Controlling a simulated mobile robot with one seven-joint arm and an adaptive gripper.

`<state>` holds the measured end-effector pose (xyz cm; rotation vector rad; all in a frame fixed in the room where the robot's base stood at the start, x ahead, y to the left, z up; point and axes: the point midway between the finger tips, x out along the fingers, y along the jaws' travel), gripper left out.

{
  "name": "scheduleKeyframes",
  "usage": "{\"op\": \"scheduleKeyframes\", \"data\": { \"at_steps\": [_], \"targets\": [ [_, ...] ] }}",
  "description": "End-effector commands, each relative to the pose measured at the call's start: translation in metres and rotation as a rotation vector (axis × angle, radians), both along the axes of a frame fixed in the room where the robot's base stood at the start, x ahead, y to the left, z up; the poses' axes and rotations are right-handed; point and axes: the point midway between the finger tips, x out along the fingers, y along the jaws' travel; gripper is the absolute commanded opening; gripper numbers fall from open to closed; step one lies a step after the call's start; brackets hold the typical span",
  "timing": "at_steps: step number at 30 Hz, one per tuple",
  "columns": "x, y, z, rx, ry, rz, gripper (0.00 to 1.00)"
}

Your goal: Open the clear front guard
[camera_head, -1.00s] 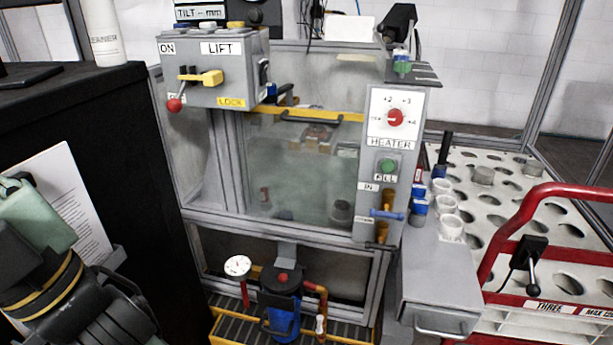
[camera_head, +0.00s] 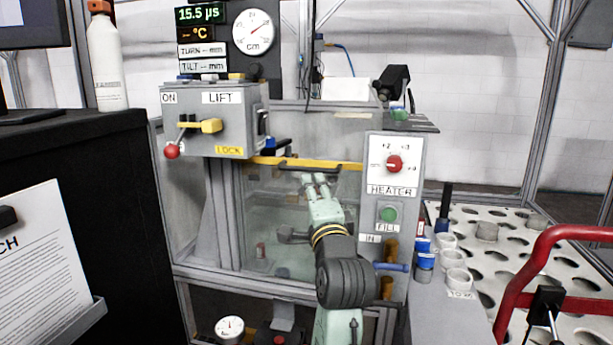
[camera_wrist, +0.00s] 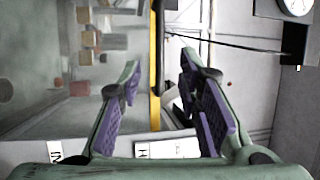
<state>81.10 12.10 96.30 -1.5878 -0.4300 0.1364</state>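The clear front guard (camera_head: 262,215) closes the front of the grey cabinet. A yellow strip (camera_head: 262,160) runs along its top, with a dark bar handle (camera_head: 290,167) on it. My gripper (camera_head: 319,178) is in front of the guard, just below the handle in the head view. In the wrist view, the two purple-padded fingers of my gripper (camera_wrist: 159,70) are spread wide and empty. The yellow strip (camera_wrist: 155,50) shows between them, running up and down the picture. Whether a finger touches the handle, I cannot tell. My arm hides the guard's lower right part.
The LIFT box (camera_head: 215,120) with its yellow LOCK lever (camera_head: 208,126) stands left above the guard. The HEATER panel (camera_head: 394,185) with knob and green button is close on the right. A black cabinet (camera_head: 90,190) stands left, a red rail (camera_head: 545,260) right.

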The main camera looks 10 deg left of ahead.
Motion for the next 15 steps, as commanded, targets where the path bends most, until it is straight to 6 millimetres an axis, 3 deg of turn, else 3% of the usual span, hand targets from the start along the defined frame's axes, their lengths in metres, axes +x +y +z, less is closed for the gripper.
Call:
{"op": "scheduleKeyframes", "data": {
  "at_steps": [5, 15],
  "targets": [
    [0.018, 0.006, 0.004, 0.006, 0.009, 0.002, 0.31],
    [0.076, 0.029, 0.015, 0.002, 0.006, 0.0, 0.31]
  ]
}}
